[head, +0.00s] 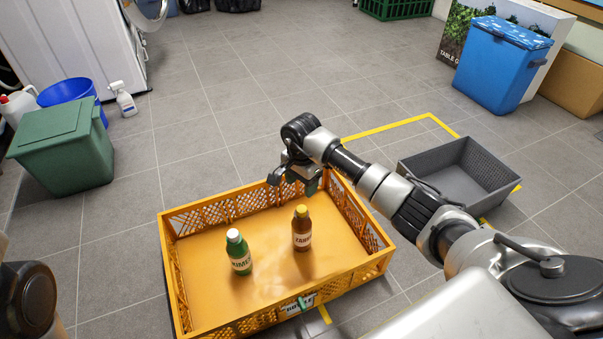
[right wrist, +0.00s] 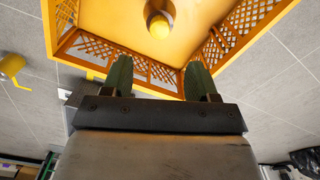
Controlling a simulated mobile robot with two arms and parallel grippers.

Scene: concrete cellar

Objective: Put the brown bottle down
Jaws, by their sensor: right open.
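The brown bottle (head: 302,229) with a yellow cap stands upright in the orange crate (head: 219,209), right of its middle. From above, its yellow cap shows in the right wrist view (right wrist: 159,27). My right gripper (head: 294,182) is above the crate's far side, behind the bottle in the head view. Its two green fingers (right wrist: 160,78) are apart, with nothing between them, and clear of the bottle. A green bottle (head: 239,252) with a white cap stands upright to the left in the same crate. My left gripper cannot be made out.
A grey crate (head: 455,180) sits on the tiled floor to the right, beside yellow floor tape (head: 390,127). A green bin (head: 62,148), a blue bucket and a spray bottle (head: 123,99) stand at the left. A blue cooler (head: 501,64) stands at the back right. The middle floor is clear.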

